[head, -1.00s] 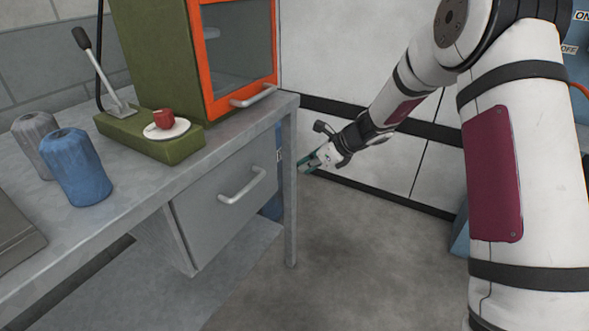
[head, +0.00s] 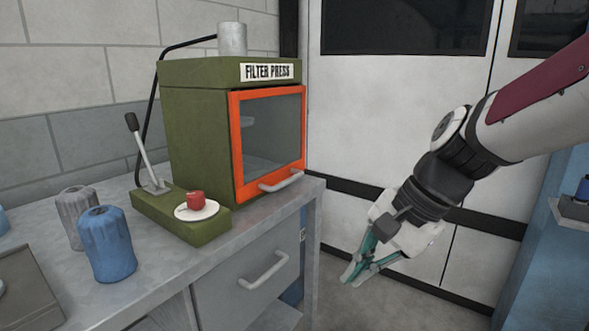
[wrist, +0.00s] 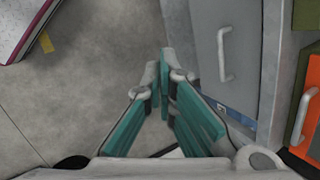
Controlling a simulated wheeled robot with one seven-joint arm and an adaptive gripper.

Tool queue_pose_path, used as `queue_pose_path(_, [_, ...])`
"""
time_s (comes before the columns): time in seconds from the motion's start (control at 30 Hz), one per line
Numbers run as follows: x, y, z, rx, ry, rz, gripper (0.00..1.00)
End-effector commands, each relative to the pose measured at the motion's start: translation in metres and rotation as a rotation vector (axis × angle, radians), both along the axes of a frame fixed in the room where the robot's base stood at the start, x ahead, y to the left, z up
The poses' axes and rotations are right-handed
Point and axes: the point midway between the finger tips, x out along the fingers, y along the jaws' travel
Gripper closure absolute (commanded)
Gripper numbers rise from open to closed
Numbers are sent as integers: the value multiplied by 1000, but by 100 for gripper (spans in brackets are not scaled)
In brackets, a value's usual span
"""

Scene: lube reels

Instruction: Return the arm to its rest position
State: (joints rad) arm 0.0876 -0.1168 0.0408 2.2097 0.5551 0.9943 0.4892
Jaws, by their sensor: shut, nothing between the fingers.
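My gripper (head: 352,277) is in the head view, to the right of the grey workbench and in front of the pale wall panels. It points down and to the left. Its teal fingers are closed together and hold nothing. In the wrist view the fingertips (wrist: 165,62) meet over the bare floor, beside the bench's drawer front. My arm (head: 530,110) reaches in from the right edge of the head view, bent down to the gripper. The gripper is apart from the bench.
The bench (head: 240,250) carries the green filter press (head: 195,130) with its orange-framed door, a lever, a red button and blue and grey canisters. A drawer handle (head: 264,270) juts out. A blue cabinet (head: 545,240) stands at the right. Floor between is clear.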

Motion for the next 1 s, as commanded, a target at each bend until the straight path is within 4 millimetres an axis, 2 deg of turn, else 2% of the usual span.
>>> queue_pose_path(0.03, [-23, -4, 6, -42, -27, 69, 100])
queue_pose_path(0.1, [-53, -12, 10, -103, -51, 170, 100])
queue_pose_path(0.3, [-133, -42, 10, -279, -98, 439, 100])
queue_pose_path(0.5, [-186, -68, 3, -407, -111, 620, 100])
queue_pose_path(0.77, [-233, -97, -8, -531, -108, 785, 100])
queue_pose_path(0.8, [-231, -96, 2, -530, -112, 782, 100])
queue_pose_path(1.0, [-226, -95, 32, -544, -153, 771, 100])
